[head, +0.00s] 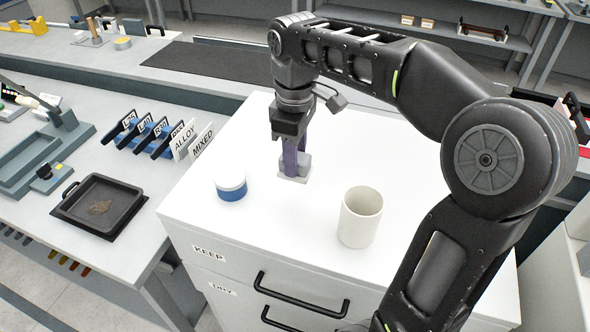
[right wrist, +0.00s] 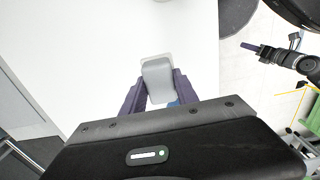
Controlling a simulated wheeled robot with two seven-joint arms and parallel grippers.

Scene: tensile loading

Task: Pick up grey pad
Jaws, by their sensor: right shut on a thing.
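The grey pad (head: 303,167) is a small light grey block at the white cabinet top, left of the cup. My right gripper (head: 291,170) points straight down with its purple fingers closed around it. The right wrist view shows the pad (right wrist: 157,78) between the two fingers, its far end sticking out past them. I cannot tell whether the pad touches the cabinet top. My left gripper (right wrist: 250,46) seems to show at the upper right of the right wrist view, too small to read its jaws.
A white cup (head: 360,218) stands right of the pad and a blue-and-white jar (head: 231,186) stands left of it. The cabinet top (head: 285,222) is otherwise mostly clear. On the left bench are a black tray (head: 75,211) and a rack of labelled cards (head: 150,141).

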